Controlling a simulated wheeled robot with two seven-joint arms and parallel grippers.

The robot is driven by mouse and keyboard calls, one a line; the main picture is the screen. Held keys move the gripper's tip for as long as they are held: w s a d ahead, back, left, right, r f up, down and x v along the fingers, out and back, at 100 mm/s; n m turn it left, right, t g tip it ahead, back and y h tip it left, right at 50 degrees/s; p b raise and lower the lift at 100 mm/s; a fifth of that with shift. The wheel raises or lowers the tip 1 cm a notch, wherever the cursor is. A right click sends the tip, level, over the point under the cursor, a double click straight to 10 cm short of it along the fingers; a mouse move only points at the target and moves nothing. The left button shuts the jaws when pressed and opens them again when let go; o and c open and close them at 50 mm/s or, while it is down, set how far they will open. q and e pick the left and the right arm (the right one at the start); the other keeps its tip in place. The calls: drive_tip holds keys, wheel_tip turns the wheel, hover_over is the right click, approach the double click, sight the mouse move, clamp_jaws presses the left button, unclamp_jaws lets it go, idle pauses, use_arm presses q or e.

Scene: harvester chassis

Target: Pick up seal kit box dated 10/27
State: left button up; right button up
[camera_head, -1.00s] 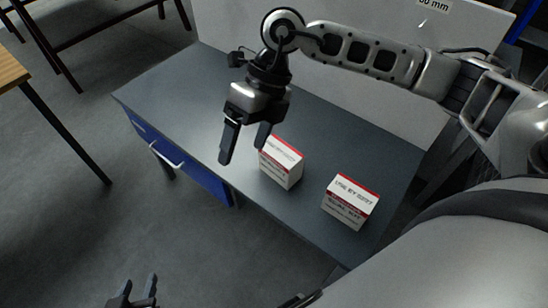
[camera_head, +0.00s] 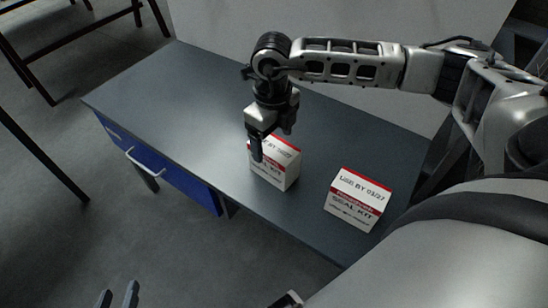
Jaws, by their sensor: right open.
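Two white boxes with red bands stand on the dark grey workbench. The left seal kit box (camera_head: 277,176) is partly hidden by my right gripper; its printed date seems to end in 27, but I cannot read it fully. The right seal kit box (camera_head: 357,199) reads "USE BY 03/27" on its sloped top and "SEAL KIT" below. My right gripper (camera_head: 272,141) is open and points down over the left box's back-left top, one finger in front of its left side. I cannot tell whether it touches. My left gripper (camera_head: 118,297) is open and empty at the bottom left edge, away from the bench.
The workbench (camera_head: 180,95) has clear room left of the boxes. A blue drawer unit (camera_head: 170,178) with a pale handle is under its front edge. A light panel (camera_head: 370,22) rises behind the bench. Dark table frames stand at the far left.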

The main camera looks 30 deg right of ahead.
sight(274, 146)
drive_tip(key=shift+d+f, duration=0.15)
drive_tip(key=shift+f, duration=2.95)
drive_tip(key=c, duration=1.2)
